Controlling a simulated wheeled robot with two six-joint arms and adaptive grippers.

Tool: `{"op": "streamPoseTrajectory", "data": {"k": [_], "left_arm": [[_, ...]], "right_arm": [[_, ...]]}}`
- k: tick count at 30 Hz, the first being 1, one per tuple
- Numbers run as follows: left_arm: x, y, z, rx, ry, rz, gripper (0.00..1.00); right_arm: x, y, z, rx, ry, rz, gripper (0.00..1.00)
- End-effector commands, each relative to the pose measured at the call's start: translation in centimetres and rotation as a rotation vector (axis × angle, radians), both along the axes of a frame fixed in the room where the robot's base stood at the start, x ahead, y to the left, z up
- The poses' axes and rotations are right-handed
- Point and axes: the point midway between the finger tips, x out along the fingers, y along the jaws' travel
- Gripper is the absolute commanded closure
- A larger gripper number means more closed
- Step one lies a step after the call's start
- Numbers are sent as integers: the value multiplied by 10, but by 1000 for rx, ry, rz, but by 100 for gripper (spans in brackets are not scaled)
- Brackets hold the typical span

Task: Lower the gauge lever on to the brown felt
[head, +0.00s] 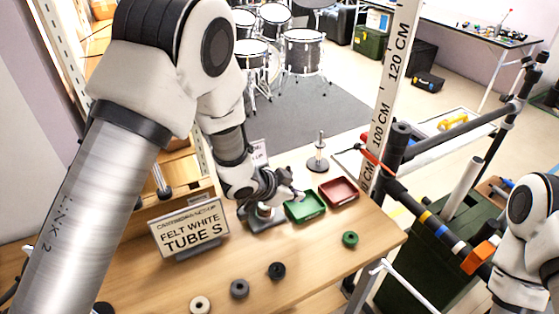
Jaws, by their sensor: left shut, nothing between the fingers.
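My left arm reaches across the wooden table (310,255). Its left gripper (292,192) is shut and empty, close above a small dark-based device (266,220) that looks like the gauge. The gripper and wrist cover most of this device, so I cannot make out its lever or any brown felt under it. I cannot tell whether the fingers touch it. My right gripper is out of view.
A green tray (305,218) and a red tray (345,200) sit right of the device. A metal post on a round base (318,163) stands behind. The table's front right is mostly clear.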

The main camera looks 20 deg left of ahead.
Motion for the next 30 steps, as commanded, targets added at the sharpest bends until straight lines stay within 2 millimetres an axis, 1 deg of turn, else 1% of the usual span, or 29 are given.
{"op": "streamPoseTrajectory", "data": {"k": [1, 3, 12, 27, 30], "left_arm": [[0, 0, -7, 0, 1, -1, 100], [-1, -1, -11, -1, 1, 0, 100], [-1, -1, -21, -1, 4, 0, 100], [-3, -1, -25, 1, 12, -1, 100], [-4, -1, -22, 1, 12, -1, 100]], "right_arm": [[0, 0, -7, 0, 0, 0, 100], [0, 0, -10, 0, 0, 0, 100], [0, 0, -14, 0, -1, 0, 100], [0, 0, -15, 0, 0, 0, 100], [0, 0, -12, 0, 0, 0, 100]]}}
